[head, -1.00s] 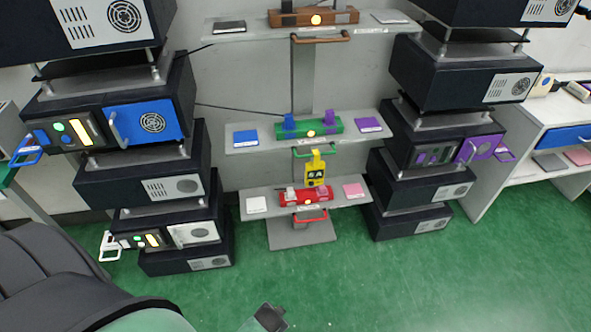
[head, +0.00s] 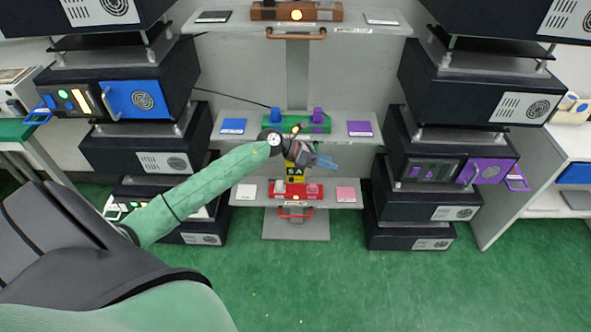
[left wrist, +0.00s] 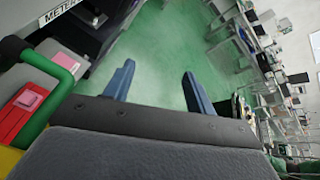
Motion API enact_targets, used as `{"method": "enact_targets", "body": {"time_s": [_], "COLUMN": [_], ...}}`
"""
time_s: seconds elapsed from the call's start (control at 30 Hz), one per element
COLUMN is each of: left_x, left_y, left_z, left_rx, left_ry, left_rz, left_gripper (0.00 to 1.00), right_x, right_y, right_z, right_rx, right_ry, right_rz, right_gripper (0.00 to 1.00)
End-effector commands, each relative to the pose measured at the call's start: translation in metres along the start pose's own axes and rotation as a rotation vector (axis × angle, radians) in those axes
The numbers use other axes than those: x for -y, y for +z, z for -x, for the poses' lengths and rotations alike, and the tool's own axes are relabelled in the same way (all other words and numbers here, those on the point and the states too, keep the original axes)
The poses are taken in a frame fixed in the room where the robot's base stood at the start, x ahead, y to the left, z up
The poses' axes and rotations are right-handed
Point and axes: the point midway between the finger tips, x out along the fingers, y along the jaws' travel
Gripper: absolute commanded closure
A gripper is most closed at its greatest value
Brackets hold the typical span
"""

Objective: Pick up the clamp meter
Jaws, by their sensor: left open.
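The yellow clamp meter (head: 295,174) is upright at the lower shelf of the centre stand, by the red fixture (head: 286,190). My left forearm and wrist cover its upper part. My left gripper (head: 325,162) is in front of and a little right of the meter, its blue fingers pointing right. In the left wrist view the fingers (left wrist: 160,88) are apart with only green floor between them. A yellow patch (left wrist: 8,160) at the lower left there may be the meter. My right gripper is not in view.
The green fixture (head: 285,125) is on the shelf above. Dark equipment stacks (head: 150,150) (head: 425,190) flank the stand. The floor (head: 330,285) in front is clear.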

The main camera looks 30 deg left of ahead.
Motion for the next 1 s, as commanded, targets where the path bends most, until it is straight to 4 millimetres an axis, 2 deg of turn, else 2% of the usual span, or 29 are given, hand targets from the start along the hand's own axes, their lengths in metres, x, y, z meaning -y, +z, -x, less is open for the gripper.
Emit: {"method": "enact_targets", "body": {"time_s": [0.03, 0.2, 0.4, 0.5, 0.63, 0.7, 1.0], "left_x": [-0.006, -0.034, -0.065, -0.073, -0.079, -0.081, -0.084], "left_y": [0.007, 0.018, 0.024, 0.025, 0.022, 0.018, 0.009], "left_z": [0.014, 0.066, 0.122, 0.137, 0.139, 0.135, 0.123], "left_rx": [-0.089, -0.395, -0.656, -0.724, -0.754, -0.755, -0.751], "left_ry": [0.02, 0.099, 0.178, 0.196, 0.203, 0.203, 0.204], "left_rz": [-0.091, -0.334, -0.448, -0.464, -0.466, -0.466, -0.467], "left_gripper": [0.45, 0.45, 0.45, 0.45, 0.45, 0.45, 0.45], "right_x": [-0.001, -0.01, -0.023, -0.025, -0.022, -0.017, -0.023], "right_y": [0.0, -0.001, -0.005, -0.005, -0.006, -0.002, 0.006], "right_z": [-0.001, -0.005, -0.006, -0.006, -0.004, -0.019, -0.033], "right_rx": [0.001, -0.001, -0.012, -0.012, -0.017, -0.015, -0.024], "right_ry": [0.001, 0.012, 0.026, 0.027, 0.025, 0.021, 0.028], "right_rz": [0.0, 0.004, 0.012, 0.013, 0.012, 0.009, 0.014], "right_gripper": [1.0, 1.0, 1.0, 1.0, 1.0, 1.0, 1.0]}}
